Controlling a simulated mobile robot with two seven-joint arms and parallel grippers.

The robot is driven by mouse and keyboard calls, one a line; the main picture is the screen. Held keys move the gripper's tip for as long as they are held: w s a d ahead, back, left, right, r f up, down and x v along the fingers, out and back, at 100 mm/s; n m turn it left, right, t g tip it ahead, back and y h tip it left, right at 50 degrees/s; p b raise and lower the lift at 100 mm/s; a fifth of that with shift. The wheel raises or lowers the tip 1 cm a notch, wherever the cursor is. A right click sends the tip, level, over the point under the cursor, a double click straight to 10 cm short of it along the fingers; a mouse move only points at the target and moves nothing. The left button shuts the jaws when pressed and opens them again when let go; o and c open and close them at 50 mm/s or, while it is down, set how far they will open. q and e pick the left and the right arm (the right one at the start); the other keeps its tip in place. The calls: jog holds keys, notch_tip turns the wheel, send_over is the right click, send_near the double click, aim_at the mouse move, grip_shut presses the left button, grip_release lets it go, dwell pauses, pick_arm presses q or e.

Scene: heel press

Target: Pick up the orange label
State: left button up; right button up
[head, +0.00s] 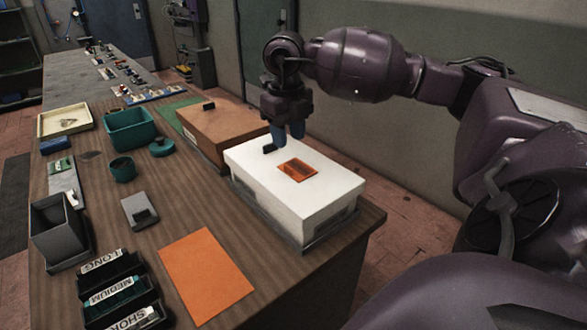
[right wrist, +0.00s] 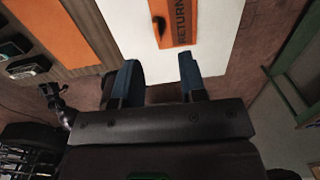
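The orange label (head: 298,170) lies flat on the lid of the white box (head: 330,192), with a dark patch in its middle. In the right wrist view the label (right wrist: 178,28) reads "RETURN" and lies ahead of the fingertips, cut by the top edge. My right gripper (head: 288,139) points down over the lid, beside the label on its far side. In the right wrist view its blue fingers (right wrist: 160,64) are apart with nothing between them. My left gripper does not show in the head view.
A larger orange sheet (head: 206,277) lies on the wooden table (head: 160,205). A brown box (head: 218,130) stands behind the white one. Green bins, grey holders and black trays marked LONG, MEDIUM and SHORT (head: 125,295) fill the left side. The table's right edge is close to the white box.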

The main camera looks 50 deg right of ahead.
aim_at(287, 165)
notch_tip(287, 165, down, 8)
jog(key=shift+w+r, duration=0.1)
jog(key=shift+w, duration=0.05)
grip_shut()
dwell(0.4)
